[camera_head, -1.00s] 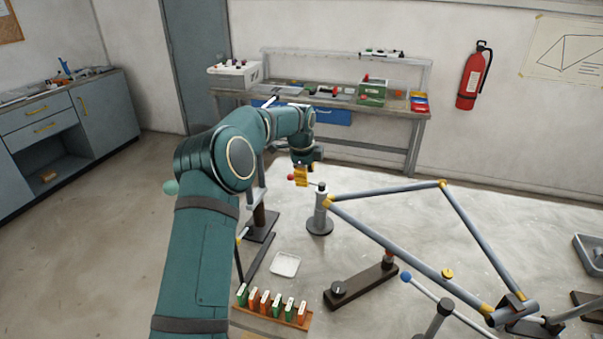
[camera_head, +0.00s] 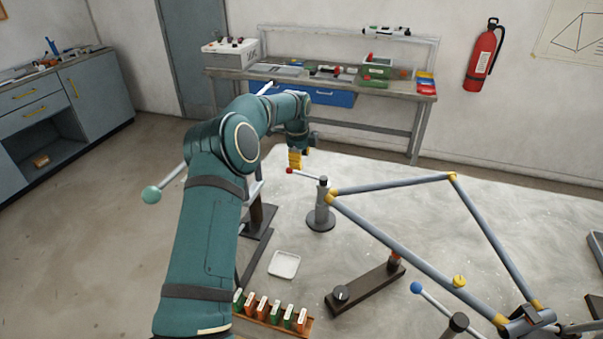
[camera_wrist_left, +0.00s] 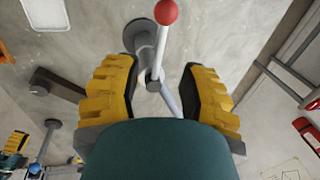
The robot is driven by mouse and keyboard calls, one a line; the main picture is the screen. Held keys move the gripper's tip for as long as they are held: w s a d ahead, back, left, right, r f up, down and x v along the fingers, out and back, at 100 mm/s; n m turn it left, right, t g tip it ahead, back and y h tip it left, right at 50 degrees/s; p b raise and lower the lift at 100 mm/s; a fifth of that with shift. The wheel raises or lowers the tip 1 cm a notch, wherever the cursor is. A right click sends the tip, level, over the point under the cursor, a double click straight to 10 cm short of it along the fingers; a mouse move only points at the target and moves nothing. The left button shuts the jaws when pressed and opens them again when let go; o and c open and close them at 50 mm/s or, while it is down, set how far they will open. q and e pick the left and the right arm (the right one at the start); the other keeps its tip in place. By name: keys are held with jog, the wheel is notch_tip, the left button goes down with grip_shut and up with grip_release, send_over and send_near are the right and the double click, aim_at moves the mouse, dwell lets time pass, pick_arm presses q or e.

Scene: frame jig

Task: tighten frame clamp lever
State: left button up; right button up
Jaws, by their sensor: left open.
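A clamp lever with a red ball end (camera_head: 290,171) reaches left from the top of a grey round-footed post (camera_head: 323,205) beside the frame's near-left corner. My left gripper (camera_head: 294,159), with yellow fingers, is just behind and above the ball. In the left wrist view, its fingers (camera_wrist_left: 160,92) are open wide on either side of the lever and post, with gaps on both sides; the red ball (camera_wrist_left: 166,12) lies beyond the fingertips. The grey tube frame (camera_head: 400,241) lies on its supports. What seems to be my right gripper (camera_wrist_left: 18,141) is small at the wrist view's lower left; its fingers are unclear.
A second lever with a blue ball (camera_head: 416,287) stands near the frame's front tube. A white dish (camera_head: 284,264) and a rack of coloured blocks (camera_head: 272,318) lie in front. The workbench (camera_head: 330,76) stands behind; a fire extinguisher (camera_head: 482,58) hangs on the wall.

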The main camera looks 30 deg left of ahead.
aim_at(301, 173)
pick_arm(q)
jog(key=f, duration=0.3)
jog(key=w+f, duration=0.1)
jog(key=f, duration=0.3)
jog(key=shift+w+a, duration=0.1)
jog(key=shift+w, duration=0.1)
jog(key=shift+o, duration=0.2)
grip_shut()
